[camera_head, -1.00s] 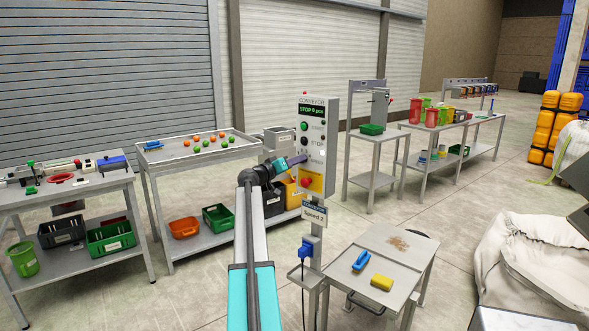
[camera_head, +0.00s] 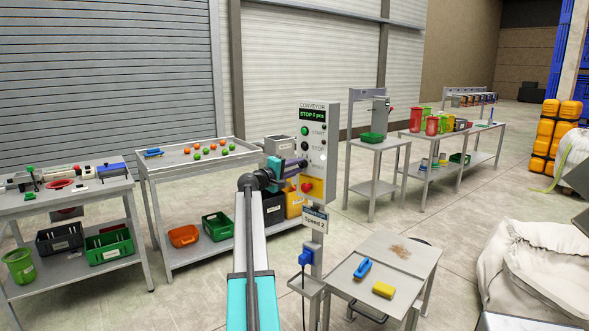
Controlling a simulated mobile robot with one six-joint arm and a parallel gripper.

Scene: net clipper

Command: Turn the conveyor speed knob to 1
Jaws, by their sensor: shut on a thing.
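The conveyor control box (camera_head: 329,105) stands on a post right of centre. It has a green display reading STOP with a piece count, START and STOP buttons, and a red emergency button on yellow (camera_head: 306,187). A label (camera_head: 314,222) below the box appears to read "Speed 2". My gripper (camera_head: 298,163) is at the lower left of the box face, just above the red button. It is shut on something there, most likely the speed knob. The knob itself and its scale are hidden behind my gripper.
A small table (camera_head: 385,275) with a blue tool and a yellow sponge stands at the front right. A table (camera_head: 190,172) with orange and green balls is behind my arm. A white sack (camera_head: 520,262) lies at the right.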

